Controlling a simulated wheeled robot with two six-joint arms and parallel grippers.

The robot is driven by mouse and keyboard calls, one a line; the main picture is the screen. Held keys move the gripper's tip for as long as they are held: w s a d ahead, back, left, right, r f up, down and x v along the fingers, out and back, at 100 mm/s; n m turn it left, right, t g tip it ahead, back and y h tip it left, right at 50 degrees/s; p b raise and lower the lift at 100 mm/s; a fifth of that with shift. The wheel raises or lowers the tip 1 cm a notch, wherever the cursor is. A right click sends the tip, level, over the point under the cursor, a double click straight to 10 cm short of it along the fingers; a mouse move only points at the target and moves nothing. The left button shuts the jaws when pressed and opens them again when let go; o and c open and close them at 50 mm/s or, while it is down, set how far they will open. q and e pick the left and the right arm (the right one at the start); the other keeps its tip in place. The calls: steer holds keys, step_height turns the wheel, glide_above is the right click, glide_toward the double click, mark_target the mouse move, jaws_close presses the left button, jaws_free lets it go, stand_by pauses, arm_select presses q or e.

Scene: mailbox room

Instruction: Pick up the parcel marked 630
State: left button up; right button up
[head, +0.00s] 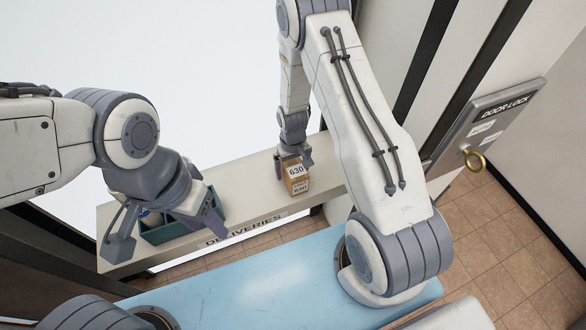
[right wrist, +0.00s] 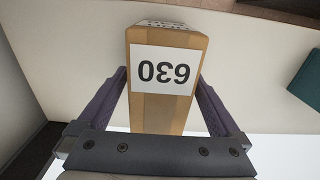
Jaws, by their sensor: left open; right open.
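The parcel marked 630 (head: 297,183) is a small brown cardboard box with white labels. It stands upright on the deliveries shelf (head: 248,197). My right gripper (head: 294,163) is at the parcel's top, reaching down from above. In the right wrist view the parcel (right wrist: 165,85) lies between the two open fingers of my right gripper (right wrist: 163,95), its 630 label upside down. A narrow gap shows beside it, and I cannot tell whether a finger touches. My left gripper (head: 160,232) is open over the left part of the shelf, in front of a green bin.
The green bin (head: 172,232) stands on the shelf's left part, partly hidden by my left gripper. A door lock panel (head: 490,121) with a brass ring (head: 474,160) is at the right. The shelf between bin and parcel is clear.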

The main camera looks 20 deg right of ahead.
steer(key=shift+f, duration=1.25)
jaws_close()
steer(key=shift+w+r, duration=0.1)
steer(key=shift+r, duration=0.1)
